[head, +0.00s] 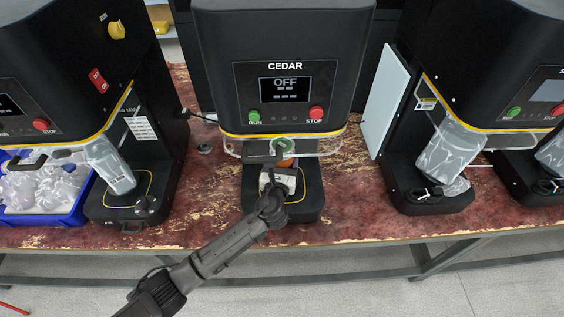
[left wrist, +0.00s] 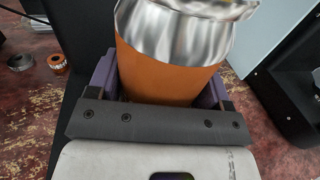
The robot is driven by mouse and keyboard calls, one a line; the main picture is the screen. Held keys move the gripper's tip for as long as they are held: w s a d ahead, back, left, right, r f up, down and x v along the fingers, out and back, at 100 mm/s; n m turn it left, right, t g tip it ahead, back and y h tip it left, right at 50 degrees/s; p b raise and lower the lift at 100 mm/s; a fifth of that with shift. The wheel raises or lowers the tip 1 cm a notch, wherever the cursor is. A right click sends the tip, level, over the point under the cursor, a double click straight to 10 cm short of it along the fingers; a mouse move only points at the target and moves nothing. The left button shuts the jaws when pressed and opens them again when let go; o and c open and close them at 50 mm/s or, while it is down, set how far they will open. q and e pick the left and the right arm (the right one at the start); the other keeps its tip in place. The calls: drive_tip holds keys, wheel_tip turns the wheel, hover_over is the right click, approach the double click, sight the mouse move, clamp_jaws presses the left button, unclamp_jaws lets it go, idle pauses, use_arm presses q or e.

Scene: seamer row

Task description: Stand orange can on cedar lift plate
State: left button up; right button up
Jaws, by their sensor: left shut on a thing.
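The orange can (left wrist: 165,70), with a bare silver upper part, fills the middle of the left wrist view. It stands between the purple fingers of my left gripper (left wrist: 160,92), which is shut on it. In the head view my left gripper (head: 280,176) reaches into the front of the Cedar machine (head: 285,65), and only a little of the orange can (head: 286,163) shows behind it, under the machine's head. The Cedar lift plate is hidden behind my gripper and the can, so I cannot tell whether the can touches it. My right gripper is not in view.
Cedar's display reads OFF, above a green RUN and a red STOP button. Similar machines stand left (head: 145,150) and right (head: 430,160), with clear guards. A pale upright panel (head: 385,100) is right of Cedar. A blue bin (head: 75,212) of bagged items sits far left.

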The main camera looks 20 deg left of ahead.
use_arm(q)
drive_tip(key=o, duration=0.8)
drive_tip(key=shift+f, duration=0.2)
drive_tip(key=o, duration=0.5)
drive_tip(key=shift+r, duration=0.1)
drive_tip(key=shift+c, duration=0.2)
drive_tip(key=shift+s+d+r, duration=0.15)
drive_tip(key=shift+s, duration=0.4)
drive_tip(key=p+v, duration=0.2)
drive_tip(key=v, duration=0.9)
